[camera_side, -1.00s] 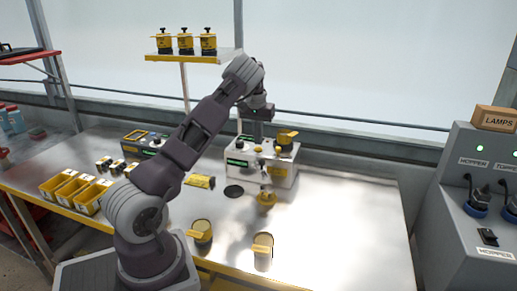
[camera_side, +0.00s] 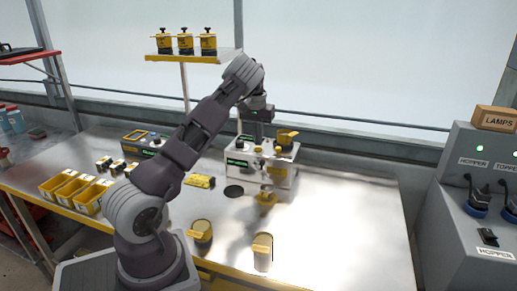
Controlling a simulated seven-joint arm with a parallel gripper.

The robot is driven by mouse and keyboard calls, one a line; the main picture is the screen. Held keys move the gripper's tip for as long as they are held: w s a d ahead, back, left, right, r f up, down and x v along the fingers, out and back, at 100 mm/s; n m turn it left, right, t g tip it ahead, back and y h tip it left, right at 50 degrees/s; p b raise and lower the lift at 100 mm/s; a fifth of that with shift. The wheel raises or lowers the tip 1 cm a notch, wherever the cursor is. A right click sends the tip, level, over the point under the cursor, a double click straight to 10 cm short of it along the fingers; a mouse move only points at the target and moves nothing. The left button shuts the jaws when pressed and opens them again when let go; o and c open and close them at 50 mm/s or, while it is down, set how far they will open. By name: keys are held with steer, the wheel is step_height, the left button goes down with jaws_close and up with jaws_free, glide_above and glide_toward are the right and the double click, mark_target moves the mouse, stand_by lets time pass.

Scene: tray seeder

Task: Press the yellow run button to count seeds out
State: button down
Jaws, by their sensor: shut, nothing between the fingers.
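The white seeder machine (camera_side: 245,172) stands at the back middle of the metal bench. It has a green-lit display (camera_side: 237,162), a dark knob and a yellow-topped hopper (camera_side: 286,138) at its right. A small yellow button (camera_side: 258,149) shows on its top, left of the hopper; I take it for the run button. My gripper (camera_side: 258,141) points down just above it, shut and empty. I cannot tell whether the fingertips touch the button.
Two lidded cups (camera_side: 201,232) (camera_side: 263,250) stand near the front edge. Yellow bins (camera_side: 72,188) are at left. A shelf (camera_side: 195,57) with yellow hoppers rises behind. A grey lamp console (camera_side: 462,205) is at right. The bench's right side is clear.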

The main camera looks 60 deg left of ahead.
mark_target(258, 148)
steer(key=shift+f, duration=0.75)
step_height(258, 148, up, 8)
stand_by(0.8)
